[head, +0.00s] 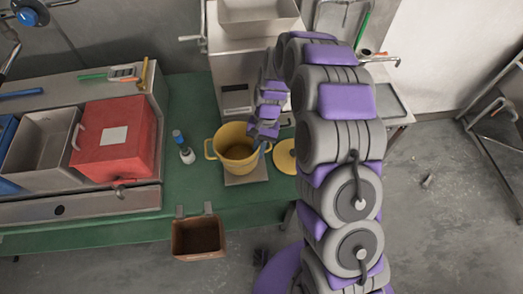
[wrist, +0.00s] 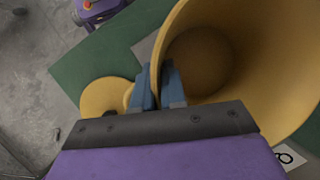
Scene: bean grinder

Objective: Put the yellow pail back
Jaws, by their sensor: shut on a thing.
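The yellow pail (head: 237,164) stands upright at the green table's front, at or just above a small grey plate (head: 246,180). I cannot tell whether it touches the plate. In the wrist view the pail (wrist: 268,75) fills the upper right, its mouth toward the camera. Its inside is brownish and shaded. My gripper (head: 266,143) is at the pail's right rim. In the wrist view its blue fingers (wrist: 160,88) are shut on the rim, one on each side of the wall. A round yellow lid (head: 286,156) lies to the right of the pail; it also shows in the wrist view (wrist: 104,96).
A grey machine (head: 230,65) stands behind the pail. A small bottle (head: 187,155) stands to its left. Farther left are a red box (head: 115,140) and a grey bin (head: 42,145). An open brown box (head: 198,238) hangs at the table's front edge. Floor is open at right.

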